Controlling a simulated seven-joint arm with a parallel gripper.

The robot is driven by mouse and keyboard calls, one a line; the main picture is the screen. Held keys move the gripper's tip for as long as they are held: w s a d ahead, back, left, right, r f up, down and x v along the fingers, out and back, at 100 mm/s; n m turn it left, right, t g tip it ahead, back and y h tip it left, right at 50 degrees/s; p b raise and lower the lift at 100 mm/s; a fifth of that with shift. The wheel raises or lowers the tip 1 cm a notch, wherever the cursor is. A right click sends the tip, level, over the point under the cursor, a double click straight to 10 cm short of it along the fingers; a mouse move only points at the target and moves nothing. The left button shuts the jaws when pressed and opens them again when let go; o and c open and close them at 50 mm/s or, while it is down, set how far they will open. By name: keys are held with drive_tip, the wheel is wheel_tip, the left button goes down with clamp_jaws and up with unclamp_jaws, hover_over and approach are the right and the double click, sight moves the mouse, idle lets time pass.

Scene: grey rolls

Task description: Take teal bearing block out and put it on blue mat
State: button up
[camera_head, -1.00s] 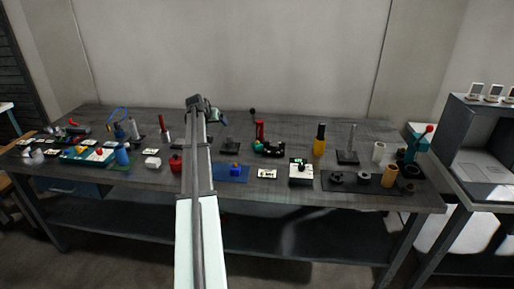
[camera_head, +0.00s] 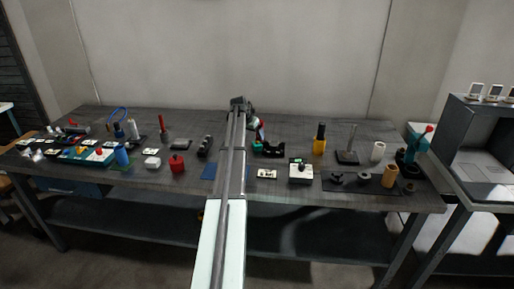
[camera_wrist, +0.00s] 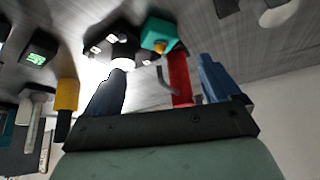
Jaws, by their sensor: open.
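The teal bearing block (camera_wrist: 158,36), with an orange-yellow centre, sits at the black holder (camera_wrist: 113,44) in the wrist view. In the head view my gripper (camera_head: 255,123) is small, over the back of the bench near the holder. The blue mat (camera_head: 209,172) is partly hidden behind my arm.
A red post (camera_wrist: 181,78) stands close by, seen between my fingers. A yellow-and-black bottle-like object (camera_wrist: 66,95) also stands near.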

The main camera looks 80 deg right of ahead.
sight(257, 142)
drive_tip(key=shift+x, duration=3.8)
drive_tip(key=shift+w, duration=0.1)
drive_tip(key=c, duration=1.4)
drive_tip(key=shift+o, duration=0.2)
drive_tip(key=w+a+r, duration=0.5)
drive_tip(key=a+r, duration=0.3)
drive_tip(key=a, duration=0.5)
drive_tip(key=shift+w, duration=0.2)
